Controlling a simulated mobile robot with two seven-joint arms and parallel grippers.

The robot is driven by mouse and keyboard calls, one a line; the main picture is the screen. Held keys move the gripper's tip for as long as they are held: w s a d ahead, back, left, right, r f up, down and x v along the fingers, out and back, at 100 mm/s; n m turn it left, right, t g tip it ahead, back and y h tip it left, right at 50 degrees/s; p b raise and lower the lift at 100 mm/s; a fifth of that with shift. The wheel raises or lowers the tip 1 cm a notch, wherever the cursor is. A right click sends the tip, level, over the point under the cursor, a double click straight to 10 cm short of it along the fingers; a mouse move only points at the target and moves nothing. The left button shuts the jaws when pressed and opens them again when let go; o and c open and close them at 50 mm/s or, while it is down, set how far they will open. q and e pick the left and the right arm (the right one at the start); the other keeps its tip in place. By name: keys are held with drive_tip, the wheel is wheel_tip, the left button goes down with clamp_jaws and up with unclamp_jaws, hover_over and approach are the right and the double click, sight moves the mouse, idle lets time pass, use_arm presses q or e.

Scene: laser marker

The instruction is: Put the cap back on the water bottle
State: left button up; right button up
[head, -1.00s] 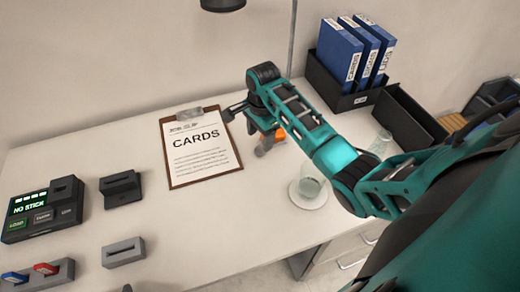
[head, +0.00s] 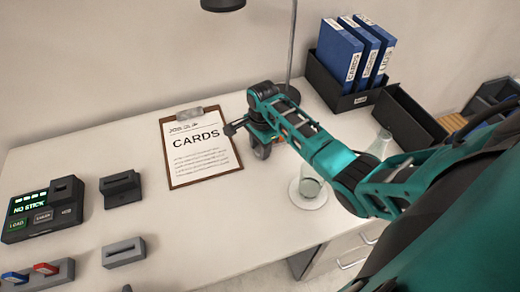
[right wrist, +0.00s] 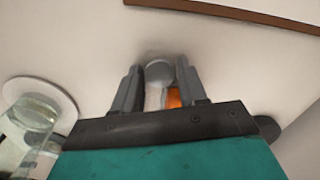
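A clear bottle (head: 380,143), which looks like the water bottle, stands at the right, partly hidden behind my right arm. My right gripper (head: 262,146) points down over the table, just right of the clipboard. In the right wrist view its fingers (right wrist: 160,85) stand apart, with a small grey round piece (right wrist: 158,72) and something orange (right wrist: 173,97) between them. I cannot tell whether the round piece is the cap or whether the fingers touch it. My left gripper is not in view.
A clear glass (head: 310,184) stands on a white saucer (head: 297,200) below my right forearm. A clipboard (head: 178,181) lies left of the gripper. Blue binders (head: 340,55) and a black tray (head: 408,122) are at the back right. Dark devices (head: 40,212) fill the left.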

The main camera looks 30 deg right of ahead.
drive_tip(key=c, duration=0.7)
drive_tip(key=shift+o, duration=0.2)
drive_tip(key=shift+r, duration=0.15)
